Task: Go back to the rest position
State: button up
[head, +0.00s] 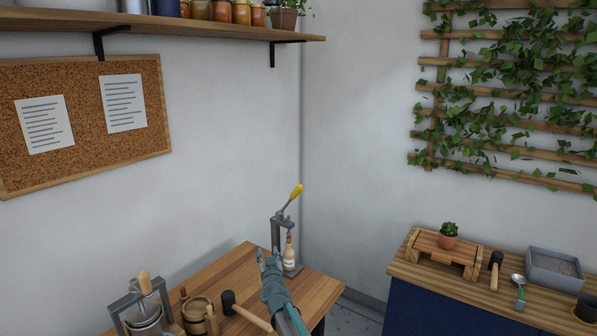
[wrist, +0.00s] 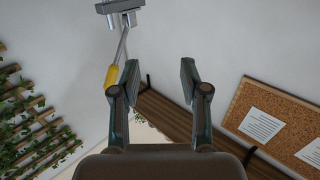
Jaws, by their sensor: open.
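My gripper (head: 269,254) is in front of the lever press at the back corner of the wooden table, pointing up and away. In the wrist view my gripper (wrist: 150,78) has its two fingers spread with only wall and shelf showing between them. The grey lever press (head: 277,230) has a raised lever with a yellow handle (head: 296,191). The handle (wrist: 112,76) shows beside the left finger in the wrist view; its distance from the finger is unclear. A small labelled bottle (head: 290,257) stands upright at the press, just right of my gripper, which partly hides the press base.
The wooden table (head: 225,272) also holds a mallet (head: 243,309), a wooden pot (head: 197,313) and a metal press (head: 140,304). At right, a counter (head: 408,266) carries a plant, mallet, spoon and grey tray (head: 553,268). A shelf (head: 200,28) is overhead.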

jog(key=s+d+f+n+g, duration=0.1)
jog(key=s+d+f+g, duration=0.95)
jog(key=s+f, duration=0.65)
jog(key=s+d+f+m+g+h, duration=0.25)
jog(key=s+d+f, duration=0.25)
jog(key=s+d, duration=0.55)
jog(key=s+d+f+m+g+h, duration=0.1)
jog(key=s+d+f+g, duration=0.3)
jog(key=s+d, duration=0.7)
jog(key=s+a+f+g+b, duration=0.2)
jog(key=s+f+b, duration=0.3)
jog(key=s+f, duration=0.9)
jog(key=s+a+f+g+b, duration=0.1)
jog(key=s+f+g+b, duration=0.4)
jog(key=s+f, duration=0.9)
jog(key=s, duration=0.3)
jog(key=shift+s+a+f, duration=0.25)
jog(key=shift+s+a, duration=0.15)
